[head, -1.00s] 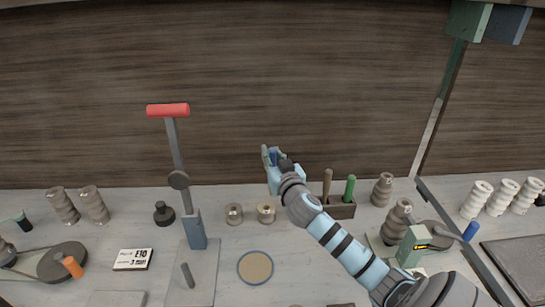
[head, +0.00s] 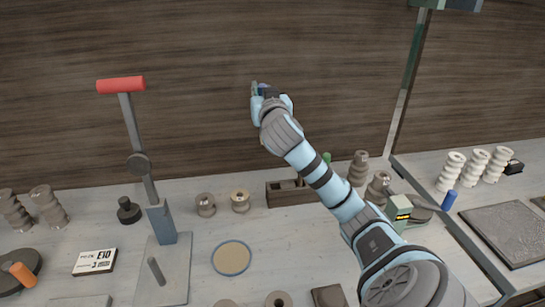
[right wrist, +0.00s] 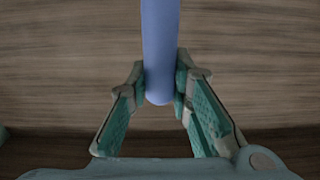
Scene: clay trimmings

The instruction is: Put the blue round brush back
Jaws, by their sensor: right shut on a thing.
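My right gripper (head: 258,90) is raised in front of the brown wall, above the back of the workbench. In the right wrist view it is shut on a smooth blue handle (right wrist: 160,50), which I take for the blue round brush. The handle's lower end shows between the fingers, and its other end runs out of the picture. A dark wooden holder (head: 281,199) stands on the bench below the gripper, partly hidden by my right arm. A green handle (head: 327,157) shows there behind the arm. My left gripper is not in view.
A red-handled lever press (head: 140,163) stands left of the holder. Two small spools (head: 240,201) sit between them. A round tan disc (head: 232,258) lies in front. Ribbed clay pieces (head: 361,168) and a blue cylinder (head: 449,200) are at the right.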

